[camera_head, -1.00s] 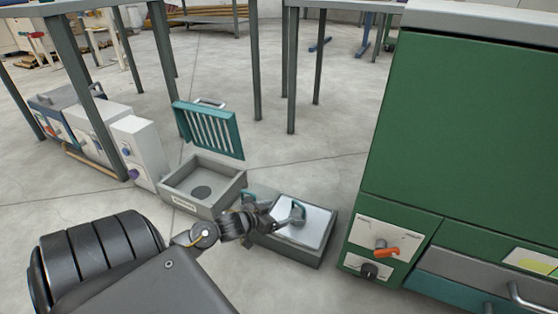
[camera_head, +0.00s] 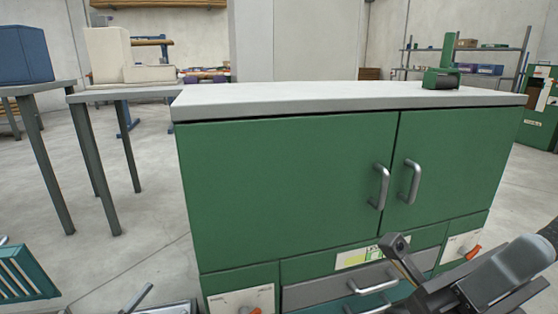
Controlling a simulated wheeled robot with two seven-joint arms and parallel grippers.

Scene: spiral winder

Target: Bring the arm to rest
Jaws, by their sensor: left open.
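My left gripper (camera_head: 140,298) shows only as a grey finger-like bar at the bottom edge, left of the green cabinet. It is open, and nothing shows between its jaws; the rest of it is below the frame. My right arm (camera_head: 500,272) comes in at the lower right, with a light grey link and dark wrist parts. A dark finger-like piece of my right gripper (camera_head: 400,260) points up and left in front of the cabinet drawers. Whether it is open or shut cannot be told.
A green cabinet (camera_head: 290,190) with double doors and a grey top fills the middle. A green device (camera_head: 442,78) stands on its top. A teal slatted lid (camera_head: 25,275) shows at the lower left. Tables (camera_head: 140,94) stand behind. Floor (camera_head: 130,255) left of the cabinet is clear.

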